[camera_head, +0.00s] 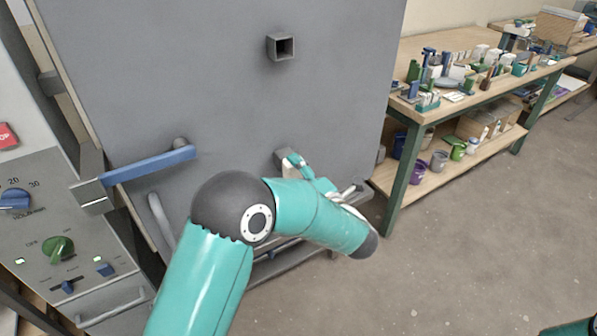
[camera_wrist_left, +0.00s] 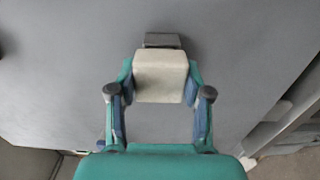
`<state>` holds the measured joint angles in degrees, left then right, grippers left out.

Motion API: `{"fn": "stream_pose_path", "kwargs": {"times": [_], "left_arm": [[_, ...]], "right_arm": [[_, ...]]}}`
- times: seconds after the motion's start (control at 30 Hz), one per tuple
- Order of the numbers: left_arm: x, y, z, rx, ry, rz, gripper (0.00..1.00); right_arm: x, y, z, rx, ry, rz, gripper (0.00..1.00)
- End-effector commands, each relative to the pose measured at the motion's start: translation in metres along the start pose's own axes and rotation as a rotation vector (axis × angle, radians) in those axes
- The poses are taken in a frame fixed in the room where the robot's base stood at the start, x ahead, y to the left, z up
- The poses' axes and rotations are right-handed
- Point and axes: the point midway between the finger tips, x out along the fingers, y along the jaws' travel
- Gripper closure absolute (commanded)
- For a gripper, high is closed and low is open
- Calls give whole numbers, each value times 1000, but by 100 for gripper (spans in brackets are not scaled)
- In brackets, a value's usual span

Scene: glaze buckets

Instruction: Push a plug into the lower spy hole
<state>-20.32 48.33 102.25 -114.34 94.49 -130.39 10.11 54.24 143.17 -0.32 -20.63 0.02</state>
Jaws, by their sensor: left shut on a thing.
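My left gripper (camera_head: 299,163) is at the lower spy hole (camera_head: 282,157) on the grey kiln door (camera_head: 230,110). In the left wrist view, the gripper (camera_wrist_left: 160,88) is shut on a whitish block-shaped plug (camera_wrist_left: 158,80), with one finger on each side. The dark square rim of the lower spy hole (camera_wrist_left: 162,40) shows just beyond the plug, roughly in line with it. I cannot tell whether the plug's far end is inside the hole. The upper spy hole (camera_head: 284,47) is a square tube, open and empty. My right gripper is out of view.
A blue door handle (camera_head: 150,165) sticks out left of my left arm. A control panel (camera_head: 45,215) with knobs stands at the far left. A workbench (camera_head: 470,95) with many small items is at the right. The floor (camera_head: 480,220) before it is clear.

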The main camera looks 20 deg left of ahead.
Motion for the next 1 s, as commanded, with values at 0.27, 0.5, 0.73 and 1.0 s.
{"fn": "stream_pose_path", "kwargs": {"times": [0.27, 0.5, 0.73, 1.0], "left_arm": [[0, 0, 0, -1, 0, 1, 88], [6, 1, 0, 0, 1, 1, 88], [10, 0, 0, -1, 0, 0, 88], [9, 0, 0, -1, 0, 1, 36]], "right_arm": [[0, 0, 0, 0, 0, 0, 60], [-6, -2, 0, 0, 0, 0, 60], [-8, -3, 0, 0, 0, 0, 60], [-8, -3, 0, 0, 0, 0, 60]]}}
